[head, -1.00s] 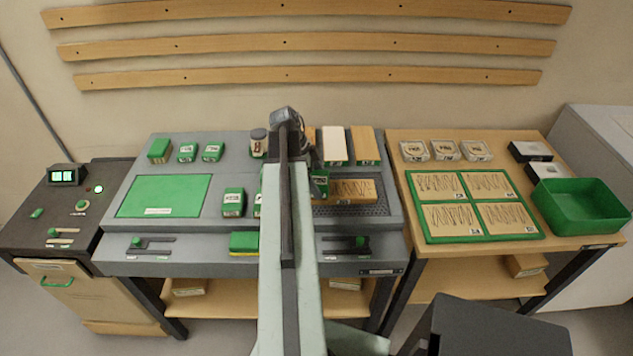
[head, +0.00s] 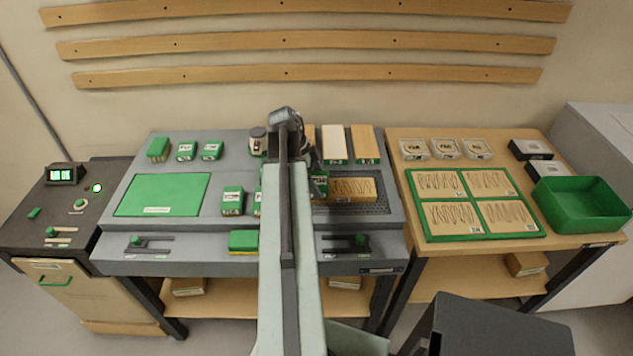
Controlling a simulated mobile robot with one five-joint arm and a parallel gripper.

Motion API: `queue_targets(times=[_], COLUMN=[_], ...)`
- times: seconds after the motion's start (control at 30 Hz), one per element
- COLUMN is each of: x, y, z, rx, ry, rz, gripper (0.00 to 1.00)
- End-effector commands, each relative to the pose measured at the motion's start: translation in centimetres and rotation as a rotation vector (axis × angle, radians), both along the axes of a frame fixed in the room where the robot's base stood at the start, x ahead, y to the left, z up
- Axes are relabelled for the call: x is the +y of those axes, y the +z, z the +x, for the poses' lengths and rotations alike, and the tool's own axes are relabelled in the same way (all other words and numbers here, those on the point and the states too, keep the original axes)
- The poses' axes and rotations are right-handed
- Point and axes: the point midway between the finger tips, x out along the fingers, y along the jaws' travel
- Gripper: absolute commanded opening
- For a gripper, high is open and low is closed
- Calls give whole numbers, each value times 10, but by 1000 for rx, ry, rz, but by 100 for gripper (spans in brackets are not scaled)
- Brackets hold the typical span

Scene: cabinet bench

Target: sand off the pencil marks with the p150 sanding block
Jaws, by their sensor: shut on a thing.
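A wooden board with dark pencil scribbles (head: 357,189) lies on a dark perforated mat (head: 378,208) in the grey bench, right of my arm. My gripper (head: 312,172) is mostly hidden behind my own arm. It is shut on a green sanding block with a white label (head: 320,187), at the left end of the board. I cannot read this label or tell whether the block touches the wood. Scribble lines show on the board right of the block; its left part is hidden.
Other green blocks stand at the bench's back left (head: 158,149) and middle (head: 232,200). A green mat (head: 162,196) lies left. Boards (head: 335,145) stand behind. The right table holds a green tray of scribbled panels (head: 425,236) and a green bin (head: 582,205).

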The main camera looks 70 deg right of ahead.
Motion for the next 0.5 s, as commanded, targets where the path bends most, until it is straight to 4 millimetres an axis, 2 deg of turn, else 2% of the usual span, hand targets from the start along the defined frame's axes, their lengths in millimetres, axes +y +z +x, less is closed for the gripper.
queue_targets(times=[0.5], x=[0], y=[-11], z=[0], rx=[0], ry=[1], rz=[0], gripper=[62])
